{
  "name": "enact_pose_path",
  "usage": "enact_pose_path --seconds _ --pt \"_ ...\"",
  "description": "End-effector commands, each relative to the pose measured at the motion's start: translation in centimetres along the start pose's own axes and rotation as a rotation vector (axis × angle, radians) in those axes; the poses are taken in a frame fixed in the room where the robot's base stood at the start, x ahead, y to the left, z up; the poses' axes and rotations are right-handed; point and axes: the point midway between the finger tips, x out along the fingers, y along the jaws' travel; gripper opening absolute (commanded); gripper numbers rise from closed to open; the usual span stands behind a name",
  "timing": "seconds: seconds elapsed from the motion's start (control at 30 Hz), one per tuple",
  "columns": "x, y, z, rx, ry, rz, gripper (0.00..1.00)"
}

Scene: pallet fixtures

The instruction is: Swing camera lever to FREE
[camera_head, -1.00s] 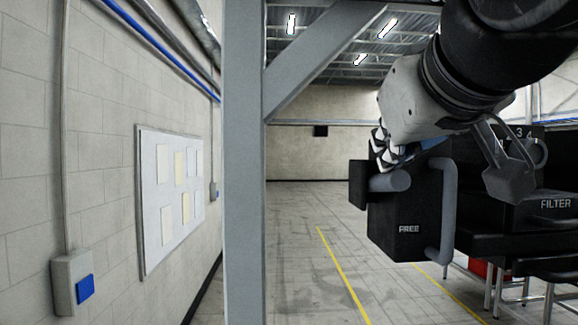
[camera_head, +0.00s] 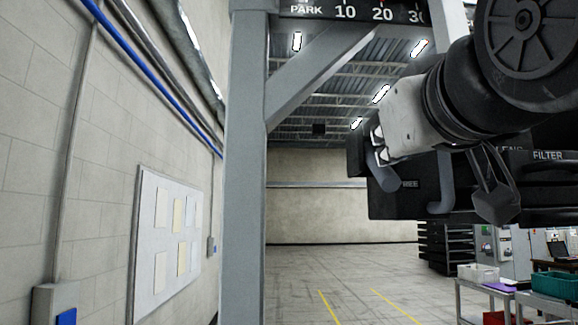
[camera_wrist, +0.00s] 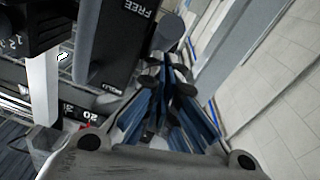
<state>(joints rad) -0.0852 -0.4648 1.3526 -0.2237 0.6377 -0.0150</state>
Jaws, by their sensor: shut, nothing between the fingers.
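The black camera box (camera_head: 400,206) has a FREE label, partly covered by my arm in the head view. A short grey rod (camera_head: 384,182), apparently the lever grip, sticks out by its left end and angles downward. The rod's end also shows in the wrist view (camera_wrist: 169,30), beside the dark panel marked FREE (camera_wrist: 125,35). My gripper (camera_head: 377,150) is shut and empty, its fingertips at the rod's upper end. In the wrist view my fingertips (camera_wrist: 166,72) are just below the rod; whether they touch it is unclear.
A grey bar handle (camera_head: 440,188) stands right of the FREE label. A steel post (camera_head: 250,180) with a diagonal brace is to the left, a PARK scale (camera_head: 350,11) above. Tables with bins (camera_head: 545,285) are lower right. Floor between post and box looks clear.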

Motion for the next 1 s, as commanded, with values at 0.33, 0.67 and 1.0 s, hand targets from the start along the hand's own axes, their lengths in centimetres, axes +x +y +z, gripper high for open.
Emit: enact_pose_path --seconds 0.33,0.67,1.0 --pt "0.2 -0.2 1.3 0.000 -0.002 0.000 0.00" --pt "0.4 -0.3 1.6 0.000 -0.009 -0.001 0.00" --pt "0.5 -0.2 1.1 0.000 -0.013 -0.001 0.00"
